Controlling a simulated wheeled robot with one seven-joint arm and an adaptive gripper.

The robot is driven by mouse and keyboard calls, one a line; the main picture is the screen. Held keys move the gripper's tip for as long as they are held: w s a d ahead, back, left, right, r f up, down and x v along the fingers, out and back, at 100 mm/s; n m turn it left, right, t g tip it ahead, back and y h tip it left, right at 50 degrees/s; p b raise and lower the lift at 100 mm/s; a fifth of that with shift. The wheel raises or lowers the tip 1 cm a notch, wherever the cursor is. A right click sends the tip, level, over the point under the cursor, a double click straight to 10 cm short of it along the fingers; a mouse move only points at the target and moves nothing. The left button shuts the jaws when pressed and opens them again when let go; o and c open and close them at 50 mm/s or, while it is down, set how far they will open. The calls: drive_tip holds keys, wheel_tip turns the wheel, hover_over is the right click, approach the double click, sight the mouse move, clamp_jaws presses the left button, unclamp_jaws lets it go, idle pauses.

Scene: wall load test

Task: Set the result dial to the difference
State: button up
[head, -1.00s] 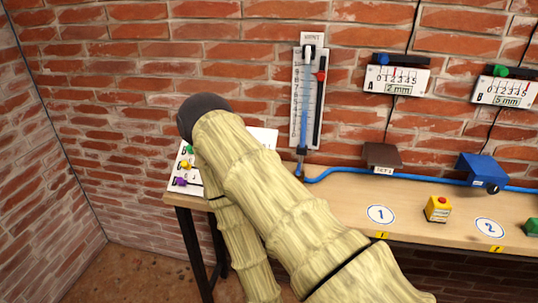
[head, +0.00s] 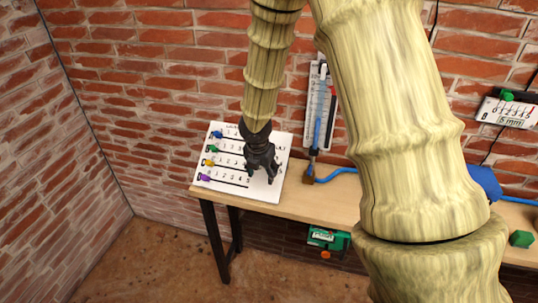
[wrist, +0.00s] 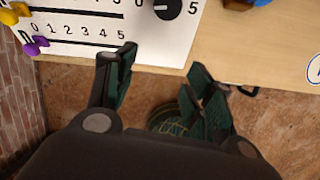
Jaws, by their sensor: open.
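A white board (head: 222,188) lies at the left end of the bench, with blue (head: 217,134), green (head: 213,148), yellow (head: 209,162) and purple (head: 204,177) sliders on numbered rows. In the wrist view a black round dial (wrist: 168,8) with a white mark sits on the board, with 0 at its left and 5 at its right. My gripper (head: 262,178) hangs over the board's right part in the head view and hides the dial there. In the wrist view my gripper (wrist: 163,64) is open and empty, its fingertips near the board's front edge.
Gauge B (head: 507,112) on the wall reads 5 mm; my arm hides gauge A. A wall scale (head: 329,100) with a blue column stands right of the board, above a blue tube (head: 338,172). A green device (head: 328,239) is under the bench.

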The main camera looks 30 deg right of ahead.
drive_tip(key=w+d+r+n+h, duration=0.1)
drive_tip(key=w+d+r+n, duration=0.15)
drive_tip(key=r, duration=0.35)
drive_tip(key=shift+m+t, duration=0.25)
drive_tip(key=shift+t, duration=0.05)
drive_tip(key=x, duration=1.1)
drive_tip(key=shift+d+r, duration=0.15)
drive_tip(key=shift+d, duration=0.1)
drive_tip(key=c, duration=1)
